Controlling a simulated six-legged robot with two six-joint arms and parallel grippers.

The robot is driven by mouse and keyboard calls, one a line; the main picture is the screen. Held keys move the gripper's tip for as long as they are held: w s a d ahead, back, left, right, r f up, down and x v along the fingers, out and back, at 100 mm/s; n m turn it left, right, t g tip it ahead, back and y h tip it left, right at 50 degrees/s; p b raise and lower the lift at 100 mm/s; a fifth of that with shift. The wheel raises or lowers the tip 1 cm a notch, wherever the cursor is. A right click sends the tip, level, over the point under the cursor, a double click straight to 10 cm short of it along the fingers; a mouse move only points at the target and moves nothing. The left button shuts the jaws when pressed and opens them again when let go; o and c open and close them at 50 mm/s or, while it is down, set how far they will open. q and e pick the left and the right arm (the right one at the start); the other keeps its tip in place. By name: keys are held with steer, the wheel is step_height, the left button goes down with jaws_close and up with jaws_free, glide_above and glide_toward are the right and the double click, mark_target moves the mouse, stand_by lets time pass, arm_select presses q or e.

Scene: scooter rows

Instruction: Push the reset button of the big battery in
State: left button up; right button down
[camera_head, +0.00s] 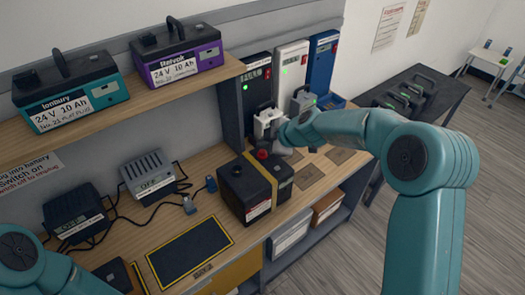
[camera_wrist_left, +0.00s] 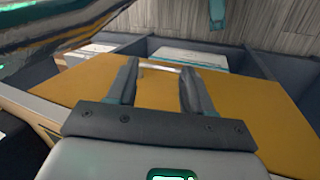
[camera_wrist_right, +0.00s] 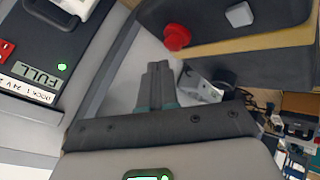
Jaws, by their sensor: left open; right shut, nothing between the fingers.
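The big battery (camera_head: 240,192) is a black block with a yellow band, standing on the wooden bench. A red round knob (camera_head: 262,154) is on its top. In the right wrist view the red knob (camera_wrist_right: 177,37) and a pale square piece (camera_wrist_right: 238,14) show on the dark battery; I cannot tell which part is the reset button. My right gripper (camera_wrist_right: 158,70) is shut and empty, close beside the battery; in the head view its fingertips are largely hidden, and contact cannot be told. My left gripper (camera_wrist_left: 162,75) is open and empty over a yellow-brown panel.
Upright chargers (camera_head: 292,65) stand behind the battery. Ionbury (camera_head: 75,90) and Stevoir (camera_head: 180,50) batteries sit on the shelf. A dark yellow-edged mat (camera_head: 190,250) lies bare in front; a dark side table (camera_head: 420,90) stands at right.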

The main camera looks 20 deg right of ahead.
stand_by(0.4)
steer(key=shift+f+b, duration=0.4)
steer(key=shift+b, duration=0.5)
steer(key=shift+f+b, duration=0.7)
steer(key=shift+b, duration=0.3)
stand_by(0.5)
stand_by(0.4)
steer(key=shift+r+p, duration=0.55)
steer(key=shift+r, duration=0.55)
step_height(320, 180, up, 5)
steer(key=shift+r+p, duration=0.1)
steer(key=shift+p, duration=1.15)
